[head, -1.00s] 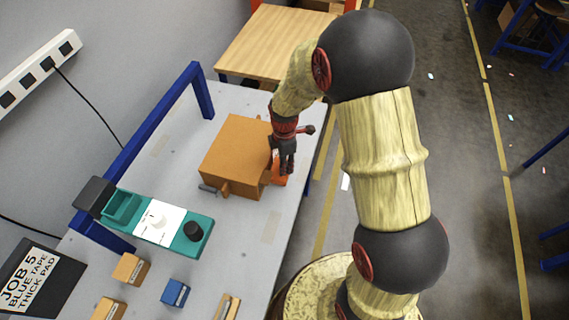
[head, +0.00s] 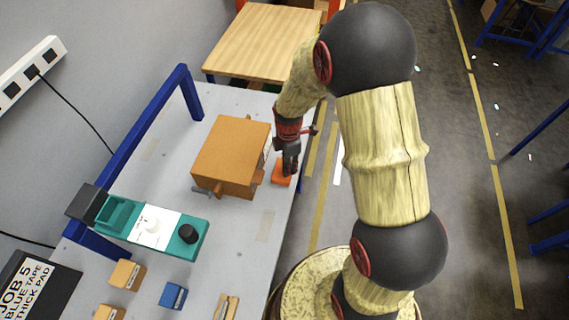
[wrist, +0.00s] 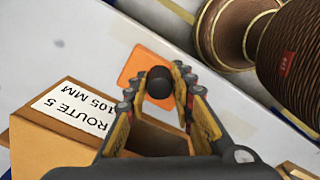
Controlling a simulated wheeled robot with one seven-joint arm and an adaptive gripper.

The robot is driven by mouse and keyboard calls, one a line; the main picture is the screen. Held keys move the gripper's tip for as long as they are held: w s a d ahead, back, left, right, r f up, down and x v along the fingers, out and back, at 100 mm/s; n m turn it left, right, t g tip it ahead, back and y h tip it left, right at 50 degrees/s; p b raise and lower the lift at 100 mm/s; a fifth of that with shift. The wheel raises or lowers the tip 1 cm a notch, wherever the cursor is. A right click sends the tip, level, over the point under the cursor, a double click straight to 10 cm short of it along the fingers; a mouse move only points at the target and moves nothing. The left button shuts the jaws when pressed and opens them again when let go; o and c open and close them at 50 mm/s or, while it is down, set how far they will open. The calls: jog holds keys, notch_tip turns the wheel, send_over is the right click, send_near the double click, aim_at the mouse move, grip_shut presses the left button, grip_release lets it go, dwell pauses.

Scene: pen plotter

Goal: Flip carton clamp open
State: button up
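The carton (head: 230,160) is an orange-brown box on the grey table; its labelled part also shows in the wrist view (wrist: 60,150). The clamp's orange base (head: 281,173) lies beside its right side, near the table edge, and shows as an orange plate (wrist: 140,65) in the wrist view. A round black knob (wrist: 158,82), apparently the clamp's, stands over that plate. My gripper (head: 290,165) is above the orange base. In the wrist view its fingers (wrist: 159,80) are apart, with the knob between their tips. I cannot tell whether they touch it.
A teal device (head: 150,228) with a black knob stands at the front left. Small orange and blue blocks (head: 173,295) lie in front of it. A blue frame (head: 140,130) runs along the wall side. A wooden table (head: 265,40) stands behind.

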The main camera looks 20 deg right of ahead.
jog(key=shift+o, duration=1.2)
jog(key=shift+s+d, duration=0.15)
jog(key=shift+d, duration=0.05)
jog(key=shift+o, duration=1)
notch_tip(320, 180, up, 12)
